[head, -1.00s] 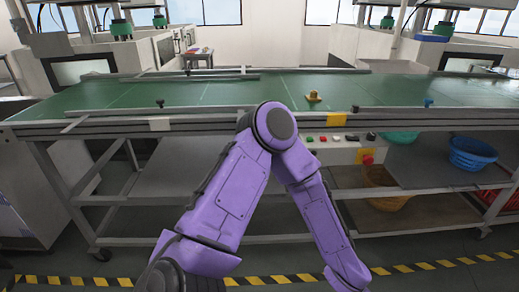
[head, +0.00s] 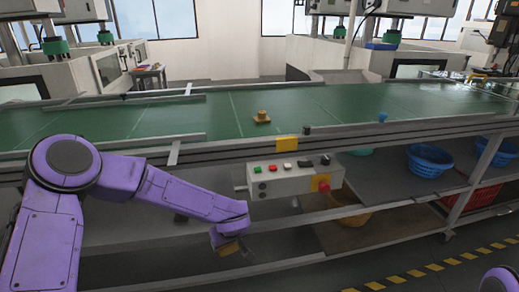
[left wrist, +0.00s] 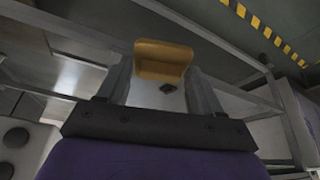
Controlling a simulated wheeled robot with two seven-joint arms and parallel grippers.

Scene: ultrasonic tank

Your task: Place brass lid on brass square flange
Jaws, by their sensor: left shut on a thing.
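The brass square flange (head: 262,121) rests on the green table top, with a short round part rising from its square base. My left gripper (head: 229,246) is shut on a brass-coloured piece, which looks like the brass lid (head: 229,249). In the head view it shows below the table's front rail, apart from the flange. My right gripper is not in view.
The green table (head: 200,115) has a raised front rail and a yellow plate (head: 286,144). A control box (head: 295,178) with buttons hangs below it. A small blue piece (head: 382,116) stands on the right. The shelf below holds a blue basket (head: 429,160). The table around the flange is clear.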

